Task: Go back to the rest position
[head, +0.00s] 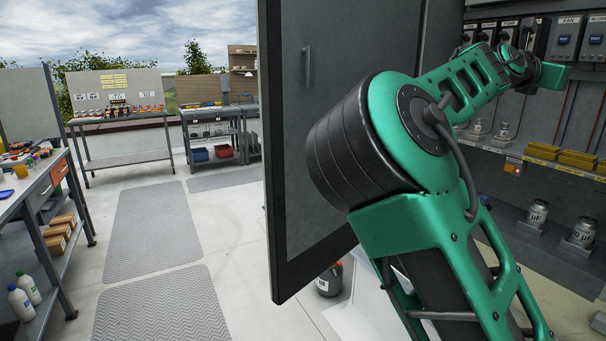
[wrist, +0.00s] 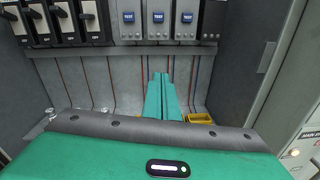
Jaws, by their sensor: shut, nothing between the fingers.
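My green arm reaches from the lower right of the head view up into an open grey cabinet. My gripper shows in the wrist view (wrist: 162,78). Its two green fingers lie side by side, shut with nothing between them. They point at the cabinet's back wall (wrist: 90,80), below a row of switches. In the head view the wrist end is at the upper right, and the fingertips cannot be made out there.
The open cabinet door (head: 300,130) stands close left of my arm. Inside are test modules (head: 565,40), black breakers (wrist: 92,20), yellow bins (head: 575,160) and silver canisters (head: 537,214). A dark jug (head: 329,282) stands below the door. Workbenches (head: 125,120) and floor mats (head: 150,235) lie left.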

